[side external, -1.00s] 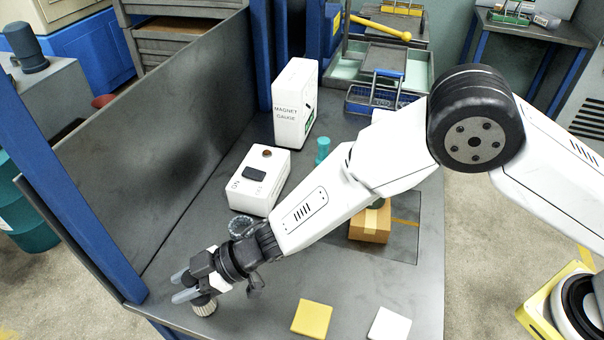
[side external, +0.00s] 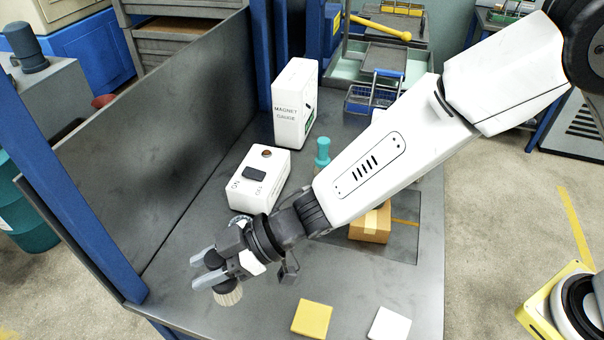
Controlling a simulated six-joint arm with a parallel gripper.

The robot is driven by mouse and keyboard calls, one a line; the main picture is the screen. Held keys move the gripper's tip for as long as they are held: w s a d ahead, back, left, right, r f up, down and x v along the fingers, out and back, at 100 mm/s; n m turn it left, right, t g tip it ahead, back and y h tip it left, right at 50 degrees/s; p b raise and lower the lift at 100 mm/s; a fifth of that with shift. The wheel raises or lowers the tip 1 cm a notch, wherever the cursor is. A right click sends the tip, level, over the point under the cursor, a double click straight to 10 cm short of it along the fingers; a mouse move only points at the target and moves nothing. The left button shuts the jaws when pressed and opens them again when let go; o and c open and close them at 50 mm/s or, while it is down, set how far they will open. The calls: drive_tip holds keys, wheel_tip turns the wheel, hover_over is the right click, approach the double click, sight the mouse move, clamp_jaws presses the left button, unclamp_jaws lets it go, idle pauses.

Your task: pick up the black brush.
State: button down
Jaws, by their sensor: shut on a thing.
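The brush shows as a round, pale ribbed bristle end (side external: 228,293) just under my gripper at the lower left of the bench. The brush appears to be clear of the bench top, but the exact gap is hard to judge from this angle.
A white ON/OFF box (side external: 259,180) and a white magnet gauge box (side external: 295,103) stand behind. A teal peg (side external: 323,152) and a cardboard box (side external: 370,225) are near my arm. Yellow (side external: 312,318) and white (side external: 389,324) pads lie in front. A dark panel (side external: 150,130) borders the left.

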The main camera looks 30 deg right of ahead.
drive_tip(key=s+d+r, duration=0.3)
drive_tip(key=s+d, duration=0.2)
drive_tip(key=shift+r, duration=0.15)
drive_tip(key=shift+d, duration=0.1)
drive_tip(key=shift+d, duration=0.15)
idle(0.6)
